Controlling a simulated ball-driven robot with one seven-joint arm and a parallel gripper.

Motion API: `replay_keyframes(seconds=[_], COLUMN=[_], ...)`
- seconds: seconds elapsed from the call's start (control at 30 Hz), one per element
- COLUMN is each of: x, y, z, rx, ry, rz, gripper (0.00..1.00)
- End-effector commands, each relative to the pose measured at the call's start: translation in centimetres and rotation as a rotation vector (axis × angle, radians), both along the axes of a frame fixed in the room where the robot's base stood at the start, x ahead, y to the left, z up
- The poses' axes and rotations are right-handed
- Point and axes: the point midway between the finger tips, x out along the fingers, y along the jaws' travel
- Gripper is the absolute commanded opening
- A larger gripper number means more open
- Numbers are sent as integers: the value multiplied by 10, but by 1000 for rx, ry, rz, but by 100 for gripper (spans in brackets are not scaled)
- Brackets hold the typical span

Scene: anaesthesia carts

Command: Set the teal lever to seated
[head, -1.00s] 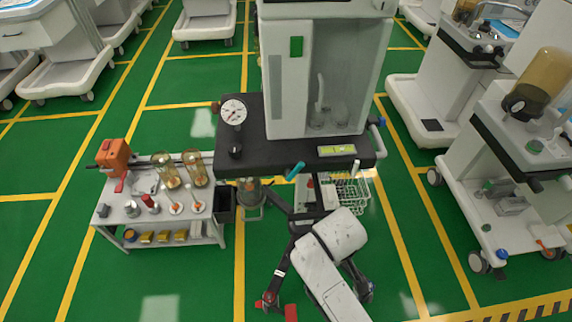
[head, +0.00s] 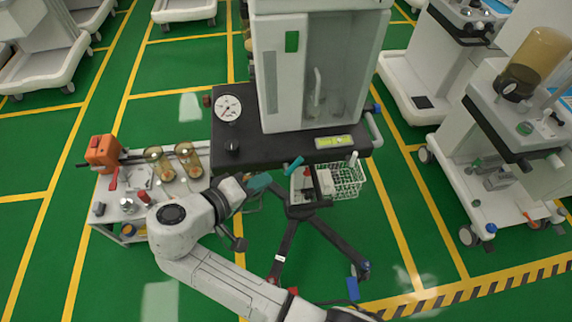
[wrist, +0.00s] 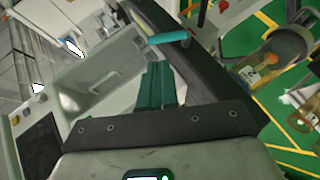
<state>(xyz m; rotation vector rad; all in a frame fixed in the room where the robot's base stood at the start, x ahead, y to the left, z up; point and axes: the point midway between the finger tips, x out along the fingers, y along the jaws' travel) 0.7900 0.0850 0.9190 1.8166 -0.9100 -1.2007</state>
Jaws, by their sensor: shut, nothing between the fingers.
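The teal lever (head: 293,163) sticks out below the front edge of the black work surface on the middle cart. It slants up to the right in the head view. In the wrist view the lever (wrist: 168,38) lies ahead of the fingertips, beside the dark edge. My gripper (head: 259,182) is just left of the lever and a little lower in the head view, apart from it. Its dark green fingers (wrist: 160,78) are together and hold nothing. My forearm hides part of the side trolley.
The cart's dark top (head: 265,152) carries a round gauge (head: 228,108) and a lit display (head: 333,141). A white wire basket (head: 347,180) hangs to the right below. A side trolley (head: 100,205) with bottles stands left. Green floor is open in front.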

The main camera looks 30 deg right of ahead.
Motion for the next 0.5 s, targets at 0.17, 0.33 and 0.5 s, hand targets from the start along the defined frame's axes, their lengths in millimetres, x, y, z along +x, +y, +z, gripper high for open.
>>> replay_keyframes(seconds=[0.17, 0.33, 0.5], x=[10, 19, 25], y=[-33, -58, -74], z=[-13, -25, -33], rx=[-1, -1, 0], ry=[2, 3, 2], rz=[-3, -3, -1], gripper=[0, 0, 0])
